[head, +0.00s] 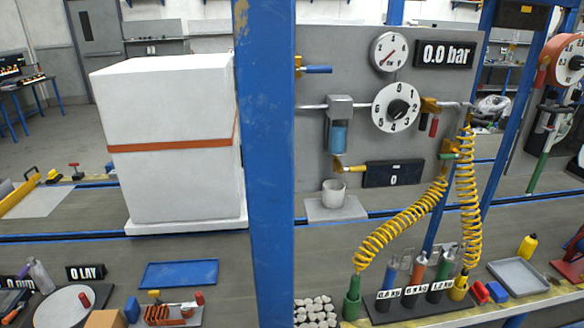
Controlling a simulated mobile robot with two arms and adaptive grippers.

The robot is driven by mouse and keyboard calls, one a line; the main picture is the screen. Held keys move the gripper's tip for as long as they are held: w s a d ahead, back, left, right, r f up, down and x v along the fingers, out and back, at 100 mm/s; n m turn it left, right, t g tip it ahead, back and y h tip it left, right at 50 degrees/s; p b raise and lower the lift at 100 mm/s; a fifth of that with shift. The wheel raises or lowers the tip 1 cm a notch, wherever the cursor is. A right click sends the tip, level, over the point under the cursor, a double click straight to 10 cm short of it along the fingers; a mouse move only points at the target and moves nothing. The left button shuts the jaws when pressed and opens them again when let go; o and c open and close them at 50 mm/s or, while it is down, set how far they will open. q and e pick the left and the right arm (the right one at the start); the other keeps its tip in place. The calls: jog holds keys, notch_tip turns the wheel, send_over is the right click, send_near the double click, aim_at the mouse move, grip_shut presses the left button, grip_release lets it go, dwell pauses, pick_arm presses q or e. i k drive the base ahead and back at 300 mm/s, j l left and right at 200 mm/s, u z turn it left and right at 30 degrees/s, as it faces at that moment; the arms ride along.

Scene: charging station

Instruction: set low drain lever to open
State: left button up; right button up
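A grey panel stands right of a blue post. On it, a filter with a blue bowl (338,134) hangs from a pipe. Below the bowl is a small yellow drain lever (340,168), low on the panel and just above a whitish cup (333,193). The lever is small, and I cannot tell whether it is open or closed. A black display (393,173) reading 0 is right of it. A display (443,54) at the top reads 0.0 bar. Neither of my grippers shows in the head view.
The blue post (266,160) stands close in front, left of the panel. A large white box (170,145) is left of it. A blue-handled lever (318,69), a numbered dial (396,107) and coiled yellow hoses (400,230) are around the panel. A bottle rack (400,305) stands in front.

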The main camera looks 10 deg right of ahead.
aim_at(357, 169)
jog(key=i+l+u, duration=0.1)
jog(key=l+u, duration=0.35)
jog(key=l, duration=0.25)
jog(key=l+u, duration=0.5)
jog(key=l, duration=0.25)
jog(key=k+j, duration=0.05)
